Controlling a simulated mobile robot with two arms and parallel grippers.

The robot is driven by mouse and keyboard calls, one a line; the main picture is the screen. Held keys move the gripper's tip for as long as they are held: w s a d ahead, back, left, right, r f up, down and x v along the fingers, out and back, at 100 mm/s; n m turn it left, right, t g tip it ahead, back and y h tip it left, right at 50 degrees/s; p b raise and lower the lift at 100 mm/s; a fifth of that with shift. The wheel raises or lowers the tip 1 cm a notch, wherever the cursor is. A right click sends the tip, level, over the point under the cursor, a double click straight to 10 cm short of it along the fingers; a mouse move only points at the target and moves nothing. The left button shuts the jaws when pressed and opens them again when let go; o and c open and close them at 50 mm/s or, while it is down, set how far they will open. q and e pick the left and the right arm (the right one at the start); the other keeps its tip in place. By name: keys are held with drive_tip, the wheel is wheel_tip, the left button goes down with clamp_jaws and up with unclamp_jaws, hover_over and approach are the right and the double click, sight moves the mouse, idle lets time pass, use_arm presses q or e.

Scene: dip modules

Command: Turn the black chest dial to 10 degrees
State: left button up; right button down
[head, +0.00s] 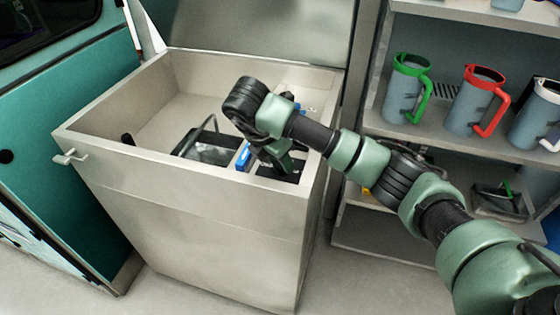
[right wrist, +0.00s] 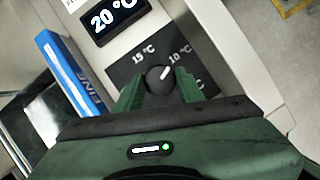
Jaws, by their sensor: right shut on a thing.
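The black chest dial (right wrist: 158,78) sits on a dark panel with white temperature labels in the right wrist view. Its white mark points up and right, towards the "10 °C" label; "15 °C" is to its upper left. A display (right wrist: 112,18) above reads 20 °C. My right gripper (right wrist: 158,86) has one green finger on each side of the dial and is shut on it. In the head view my right gripper (head: 275,158) reaches down into the metal chest (head: 190,210) and hides the dial. My left gripper is not in view.
A blue item (right wrist: 70,72) with white letters lies beside the panel. In the head view a black container with a handle (head: 207,145) is inside the chest. Shelves at the right hold jugs with green (head: 406,90) and red (head: 475,100) handles.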

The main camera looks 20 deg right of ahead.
drive_tip(key=shift+r, duration=0.1)
idle(0.5)
drive_tip(key=c, duration=0.9)
unclamp_jaws()
drive_tip(key=shift+a+r, duration=0.1)
drive_tip(key=shift+r, duration=0.35)
drive_tip(key=p+v, duration=0.2)
drive_tip(key=v, duration=0.4)
drive_tip(key=shift+a+r, duration=0.2)
drive_tip(key=shift+r, duration=0.15)
drive_tip(key=shift+s, duration=0.15)
